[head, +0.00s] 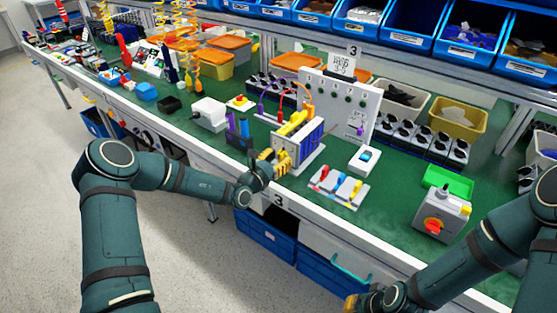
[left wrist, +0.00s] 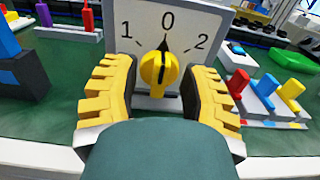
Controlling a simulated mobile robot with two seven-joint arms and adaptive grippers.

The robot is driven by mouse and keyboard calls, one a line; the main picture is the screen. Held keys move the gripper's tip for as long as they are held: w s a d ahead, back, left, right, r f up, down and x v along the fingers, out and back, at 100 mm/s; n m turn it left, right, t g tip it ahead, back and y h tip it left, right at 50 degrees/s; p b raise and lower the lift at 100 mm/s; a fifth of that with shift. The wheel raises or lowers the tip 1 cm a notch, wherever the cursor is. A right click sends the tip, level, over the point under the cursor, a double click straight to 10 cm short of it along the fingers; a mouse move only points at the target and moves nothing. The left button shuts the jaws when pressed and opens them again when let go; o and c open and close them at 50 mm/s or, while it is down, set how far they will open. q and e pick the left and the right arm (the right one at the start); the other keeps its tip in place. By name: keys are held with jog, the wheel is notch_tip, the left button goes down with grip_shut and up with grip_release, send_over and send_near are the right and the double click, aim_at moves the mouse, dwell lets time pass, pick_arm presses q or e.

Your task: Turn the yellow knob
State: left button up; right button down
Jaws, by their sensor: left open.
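The yellow knob (left wrist: 159,68) is on a pale panel (left wrist: 209,22) marked 1, 0 and 2, in the left wrist view. Its dark pointer is upright, toward the 0. My left gripper (left wrist: 160,100) is open, with one yellow ribbed finger on each side of the knob and a gap on both sides. In the head view my left gripper (head: 275,160) is in front of the switch unit at the bench's front edge and hides the knob. My right gripper (head: 352,303) shows only in part at the bottom edge; its jaws cannot be made out.
Right of the switch stands a plate with red, blue and yellow levers (head: 339,187). A grey box with a red knob (head: 434,224) is farther right. A dark block with blue and purple parts (head: 238,130) stands close on the left. A tall socket panel (head: 340,100) is behind.

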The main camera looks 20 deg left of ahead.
pick_arm(q)
jog(key=shift+o, duration=0.2)
grip_shut()
jog(key=shift+r+n+p, duration=0.2)
jog(key=shift+n+p, duration=0.3)
jog(key=shift+p, duration=0.4)
jog(key=n+p, duration=0.3)
jog(key=p, duration=0.1)
jog(key=shift+a+n, duration=0.1)
jog(key=shift+n, duration=0.3)
jog(key=shift+n+p, duration=1)
jog(key=shift+n, duration=0.1)
jog(key=shift+w+f+n+p, duration=0.15)
jog(key=shift+n+p, duration=0.4)
jog(key=shift+n, duration=0.35)
